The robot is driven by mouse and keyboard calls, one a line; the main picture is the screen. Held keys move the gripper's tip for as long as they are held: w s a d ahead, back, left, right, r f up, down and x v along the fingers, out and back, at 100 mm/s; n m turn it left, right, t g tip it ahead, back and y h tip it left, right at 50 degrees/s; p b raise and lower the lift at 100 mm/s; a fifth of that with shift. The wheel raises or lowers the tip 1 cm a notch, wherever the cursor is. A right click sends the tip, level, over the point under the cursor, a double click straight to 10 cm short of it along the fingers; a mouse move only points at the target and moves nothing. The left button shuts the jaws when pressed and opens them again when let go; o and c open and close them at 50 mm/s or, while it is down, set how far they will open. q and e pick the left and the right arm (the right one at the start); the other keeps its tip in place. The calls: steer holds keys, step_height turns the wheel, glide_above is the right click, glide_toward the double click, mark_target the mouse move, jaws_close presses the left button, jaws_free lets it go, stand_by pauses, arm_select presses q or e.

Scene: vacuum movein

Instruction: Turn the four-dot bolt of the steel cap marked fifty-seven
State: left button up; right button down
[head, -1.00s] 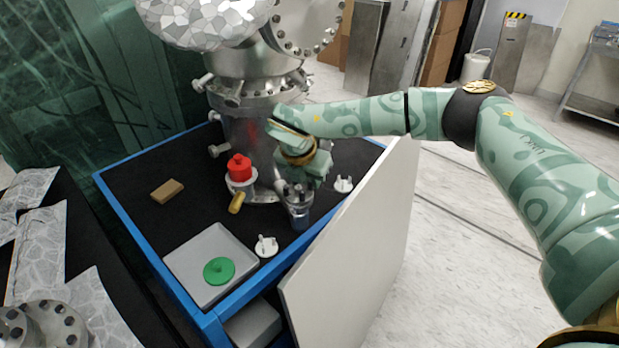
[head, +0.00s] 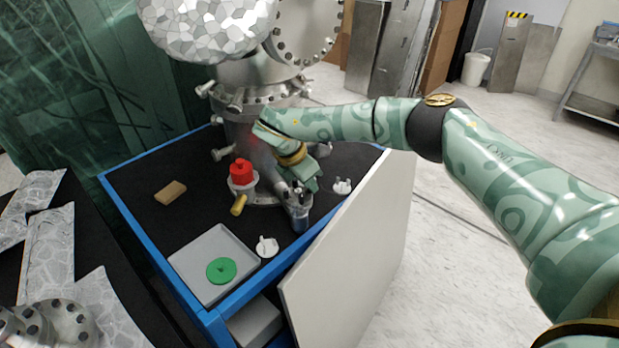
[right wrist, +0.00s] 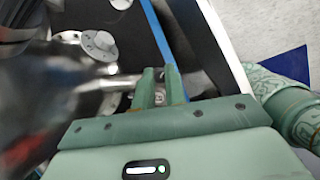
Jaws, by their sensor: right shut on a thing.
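A small steel cap (head: 297,197) with several upright bolts sits on a bluish cylindrical base (head: 300,222), near the right edge of the black-topped table. My right gripper (head: 301,186) is at this cap, its hand angled down from behind. In the right wrist view its two green fingers (right wrist: 159,80) are close together and shut on a small metal piece. A steel rod (right wrist: 118,82) runs left from the fingers. I cannot tell which bolt is gripped; dots and number are not legible. My left gripper is not in view.
A large steel vacuum column (head: 245,135) stands behind the cap. A red-topped part (head: 241,172), a yellow-handled item (head: 239,205), white pronged pieces (head: 266,246) and a grey tray (head: 198,268) with a green disc (head: 221,270) lie around. A white panel (head: 355,255) stands at the right.

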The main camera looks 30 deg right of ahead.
steer(key=m+g, duration=0.1)
steer(key=m, duration=0.2)
steer(key=shift+w+m, duration=0.15)
steer(key=shift+m, duration=0.25)
steer(key=m+g, duration=0.1)
steer(key=m, duration=0.1)
steer(key=shift+m+y, duration=0.3)
steer(key=shift+m, duration=0.1)
steer(key=m, duration=0.1)
steer(key=m+g+b, duration=0.1)
steer(key=m, duration=0.1)
steer(key=shift+w+d+f+g+y, duration=0.1)
steer(key=shift+w+g+y, duration=0.05)
steer(key=shift+g+y, duration=0.2)
steer(key=shift+m+g+y+b, duration=0.35)
steer(key=shift+m+y+b, duration=0.2)
steer(key=shift+m+b, duration=1.1)
steer(key=shift+m+p, duration=0.3)
steer(key=shift+m, duration=0.25)
steer(key=c, duration=1.4)
jaws_free()
steer(key=shift+c, duration=0.2)
